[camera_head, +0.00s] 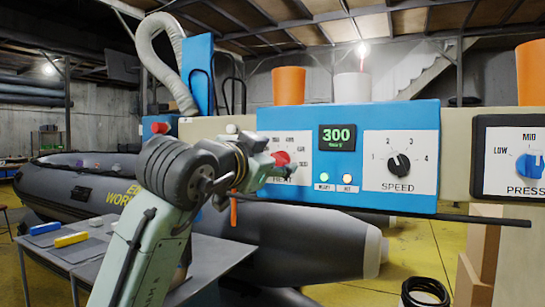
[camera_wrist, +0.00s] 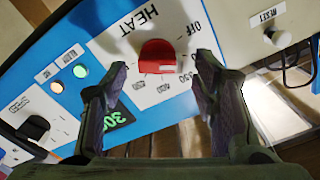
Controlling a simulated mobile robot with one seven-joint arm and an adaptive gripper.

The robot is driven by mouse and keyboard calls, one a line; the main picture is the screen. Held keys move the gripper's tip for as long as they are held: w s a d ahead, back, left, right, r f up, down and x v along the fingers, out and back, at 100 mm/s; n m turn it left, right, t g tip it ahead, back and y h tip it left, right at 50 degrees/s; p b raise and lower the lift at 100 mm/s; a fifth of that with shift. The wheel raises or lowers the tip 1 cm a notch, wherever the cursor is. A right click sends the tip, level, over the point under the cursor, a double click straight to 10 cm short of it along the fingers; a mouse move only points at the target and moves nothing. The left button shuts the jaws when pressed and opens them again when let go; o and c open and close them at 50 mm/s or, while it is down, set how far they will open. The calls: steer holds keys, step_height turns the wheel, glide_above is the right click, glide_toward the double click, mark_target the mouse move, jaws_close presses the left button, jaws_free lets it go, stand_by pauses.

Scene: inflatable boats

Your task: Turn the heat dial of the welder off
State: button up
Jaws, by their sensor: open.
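The welder's blue control panel (camera_head: 385,118) faces me in the head view, with a green display reading 300 (camera_head: 338,137). The red heat dial (camera_head: 282,158) sits at its left, partly covered by my gripper (camera_head: 268,165). In the wrist view the panel is seen turned over. The red dial (camera_wrist: 157,56) lies between and beyond the fingertips of my open gripper (camera_wrist: 162,68). The fingers appear apart from the dial. The OFF mark (camera_wrist: 193,28) is beside the dial; its exact setting is hard to tell.
The black speed dial (camera_head: 399,164) and the pressure panel (camera_head: 510,157) are to the right. A reset button (camera_wrist: 277,37) is on the adjoining cream housing. A grey table (camera_head: 85,252) with yellow and blue tools stands lower left, near a dark inflatable boat (camera_head: 75,190).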

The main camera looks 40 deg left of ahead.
steer(key=c, duration=1.2)
steer(key=shift+o, duration=0.2)
steer(key=shift+n, duration=0.3)
steer(key=n, duration=0.3)
steer(key=shift+n+p, duration=0.3)
steer(key=shift+p, duration=0.05)
steer(key=shift+a+n, duration=0.2)
steer(key=shift+n, duration=1.6)
steer(key=shift+s, duration=0.1)
steer(key=o, duration=1.2)
steer(key=shift+c, duration=0.2)
